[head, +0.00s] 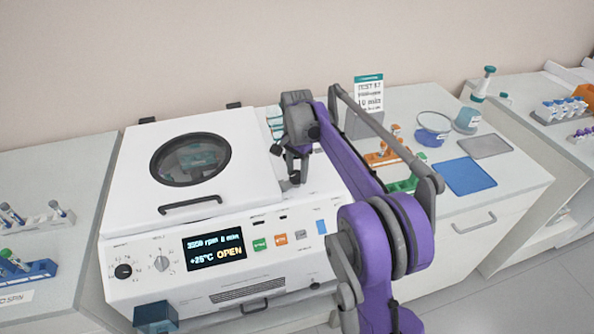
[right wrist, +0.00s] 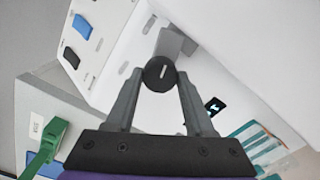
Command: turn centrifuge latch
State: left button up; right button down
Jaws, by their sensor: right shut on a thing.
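My right gripper (head: 289,168) is at the right side of the centrifuge, beside the lid. In the right wrist view, the latch (right wrist: 158,74) is a dark round knob with a pale line, in front of a grey block. The fingertips of my right gripper (right wrist: 159,88) are shut on this knob from both sides. In the head view the gripper largely hides the latch. My left gripper is not in view.
To the right are a blue mat (head: 464,176), a grey mat (head: 485,146), an orange rack (head: 380,158) and a green rack (head: 404,185). A sign (head: 369,93) stands behind. Tube racks (head: 40,222) stand at the far left. My right arm covers part of the right bench.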

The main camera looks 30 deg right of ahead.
jog(key=n, duration=0.3)
jog(key=shift+n, duration=0.3)
jog(key=n, duration=0.3)
jog(key=shift+w+n+p, duration=0.1)
jog(key=shift+n+p, duration=0.2)
jog(key=n, duration=0.3)
jog(key=shift+n, duration=2)
jog(key=shift+c, duration=1.3)
grip_release()
jog(key=shift+a, duration=0.1)
